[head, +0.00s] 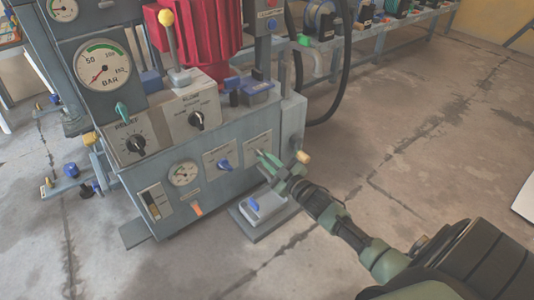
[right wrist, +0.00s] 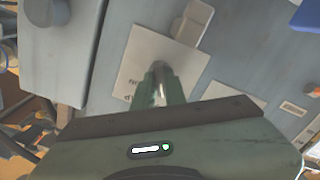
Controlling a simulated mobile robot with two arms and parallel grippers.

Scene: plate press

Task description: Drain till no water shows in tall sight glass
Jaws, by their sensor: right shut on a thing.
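The grey press cabinet stands left of centre in the head view. A tall narrow sight glass (head: 153,203) is on its front at lower left, pale above and dark below; its level is too small to read surely. My right gripper (head: 277,168) is at the cabinet's right front, by a white label plate (head: 258,144). In the right wrist view, my right gripper (right wrist: 165,82) is shut on a small metallic handle (right wrist: 159,67) in front of a white plate (right wrist: 132,75). The fingers hide most of that handle. My left gripper is not in view.
A blue-handled valve (head: 223,165) and a small gauge (head: 183,174) sit left of my gripper. A yellow-knobbed lever (head: 168,35) rises above. Floor to the right is clear.

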